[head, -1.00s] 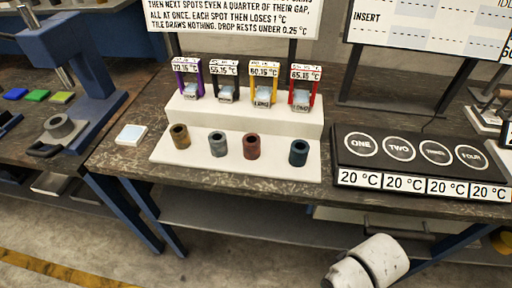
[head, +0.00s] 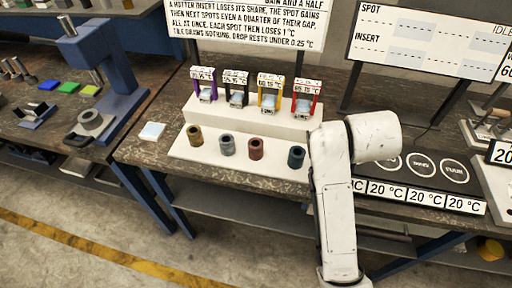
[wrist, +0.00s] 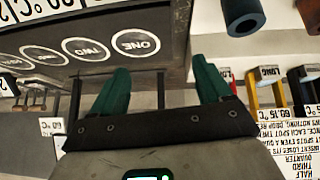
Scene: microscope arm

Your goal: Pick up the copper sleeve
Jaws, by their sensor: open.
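The copper sleeve (head: 256,149) is a reddish hollow cylinder standing upright on the lower step of a white stand. It is between the grey sleeve (head: 227,144) and the dark blue sleeve (head: 296,157). A reddish-brown cylinder (wrist: 311,14), apparently the copper sleeve, is cut off at the top right edge of the wrist view. My gripper (wrist: 160,82) shows two green fingers spread apart with nothing between them. It is apart from the sleeves, near the dark tile block (wrist: 85,48). In the head view the gripper itself cannot be made out, only my white arm.
A brass-coloured sleeve (head: 194,135) stands at the left end of the row. Several coloured holders with labels, one of them yellow (head: 269,93), stand on the upper step behind. A white square (head: 152,131) lies left of the stand. Sign boards (head: 432,45) rise behind the bench.

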